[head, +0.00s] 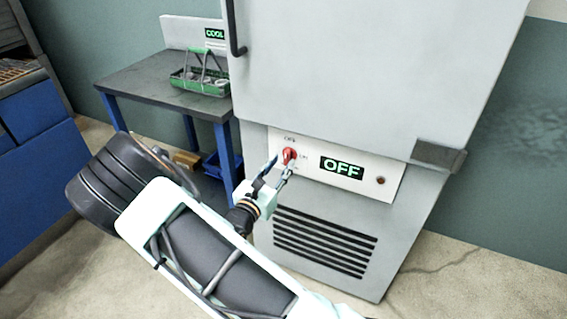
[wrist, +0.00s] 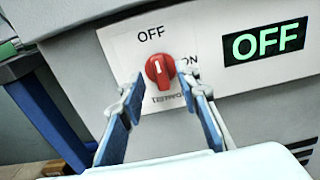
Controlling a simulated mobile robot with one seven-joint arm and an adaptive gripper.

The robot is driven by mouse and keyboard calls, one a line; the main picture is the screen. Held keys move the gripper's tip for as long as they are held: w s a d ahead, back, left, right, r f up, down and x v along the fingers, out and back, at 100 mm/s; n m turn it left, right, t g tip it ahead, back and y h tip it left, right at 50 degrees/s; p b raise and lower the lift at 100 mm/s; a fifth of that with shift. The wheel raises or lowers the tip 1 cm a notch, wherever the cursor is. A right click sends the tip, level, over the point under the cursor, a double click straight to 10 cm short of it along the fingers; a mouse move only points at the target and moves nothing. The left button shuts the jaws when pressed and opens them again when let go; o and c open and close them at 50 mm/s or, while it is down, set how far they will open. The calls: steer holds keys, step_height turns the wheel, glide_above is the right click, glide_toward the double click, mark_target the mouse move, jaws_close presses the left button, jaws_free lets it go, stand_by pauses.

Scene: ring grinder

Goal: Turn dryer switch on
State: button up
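The dryer (head: 340,85) is a large light grey cabinet. Its red rotary switch (head: 289,156) sits on a white panel on the lower front. In the wrist view the red switch (wrist: 160,69) has a white mark pointing up toward the OFF label, with ON at its right. The display (head: 342,167) reads OFF in green, also in the wrist view (wrist: 265,42). My gripper (head: 277,168) is in front of the switch. In the wrist view my gripper (wrist: 158,97) is open, its blue-backed fingers either side of and just below the switch; I cannot tell whether they touch it.
A dark table (head: 150,80) with blue legs stands left of the dryer and carries a green basket (head: 200,82). A grey vent (head: 322,240) is below the panel. A small indicator (head: 380,180) is right of the display. Floor at the right is clear.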

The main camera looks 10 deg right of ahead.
steer(key=shift+x, duration=1.05)
jaws_close()
